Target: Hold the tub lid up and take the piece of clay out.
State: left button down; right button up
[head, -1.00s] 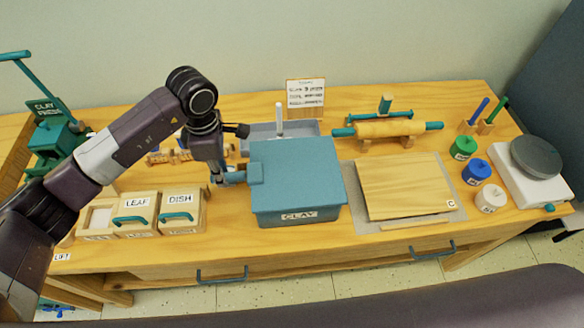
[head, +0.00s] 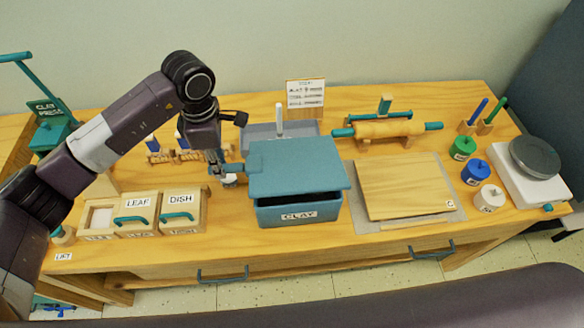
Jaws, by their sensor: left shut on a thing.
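The blue clay tub (head: 299,214) stands on the table, with a CLAY label on its front. Its blue lid (head: 300,168) is tilted up a little, with a dark gap showing under its front edge. My left gripper (head: 229,172) is at the tub's left side, shut on the tab of the lid. The piece of clay is hidden inside the tub. My right gripper is not in view.
A grey tray (head: 258,133) is behind the tub.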

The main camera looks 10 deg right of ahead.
pick_arm(q)
jog(key=w+r+b, duration=0.2)
jog(key=w+r, duration=0.5)
jog(key=shift+w, duration=0.3)
dwell(1.8)
dwell(0.4)
